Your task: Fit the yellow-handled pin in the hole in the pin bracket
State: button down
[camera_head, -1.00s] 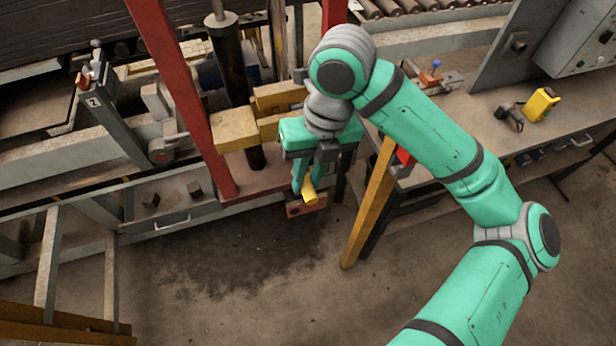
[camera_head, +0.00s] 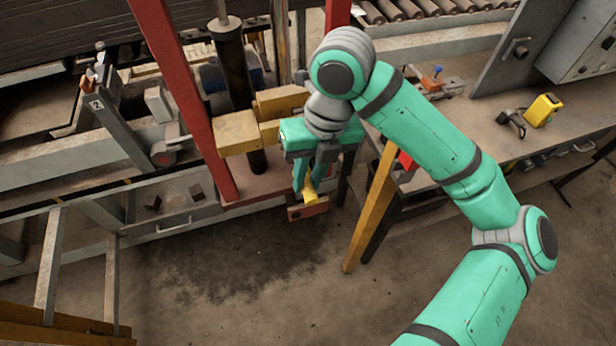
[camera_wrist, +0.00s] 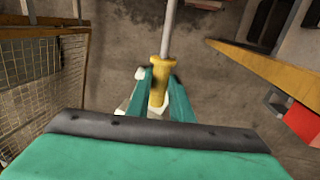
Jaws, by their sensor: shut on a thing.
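The yellow-handled pin shows in the wrist view as a yellow handle (camera_wrist: 159,78) with a thin grey metal shaft (camera_wrist: 170,28) pointing up the picture. My gripper (camera_wrist: 160,88) is shut on the handle, with one green finger on each side. In the head view, the yellow handle (camera_head: 310,193) sticks out below my gripper (camera_head: 309,184). A small reddish block (camera_head: 308,210) lies just below the handle at the frame's lower edge; it may be the pin bracket. I cannot make out its hole, or whether the shaft touches it.
A red post (camera_head: 185,100) stands left of my gripper, with yellow blocks (camera_head: 237,133) behind. A yellow leg (camera_head: 371,215) of the right bench stands close on the right. That bench carries a yellow container (camera_head: 543,110). The floor (camera_head: 240,290) in front is clear.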

jog(key=shift+w+a, duration=0.55)
jog(key=shift+w, duration=1.15)
jog(key=shift+w+a, duration=0.55)
jog(key=shift+w, duration=1.1)
jog(key=shift+w+a, duration=0.55)
jog(key=shift+w, duration=1.15)
dwell(1.9)
jog(key=c, duration=1.5)
grip_release()
jog(key=r, duration=0.3)
jog(key=d+r, duration=0.1)
jog(key=r, duration=0.3)
jog(key=d+r, duration=0.1)
jog(key=r, duration=0.2)
jog(key=shift+w+r, duration=0.3)
jog(key=shift+w, duration=0.05)
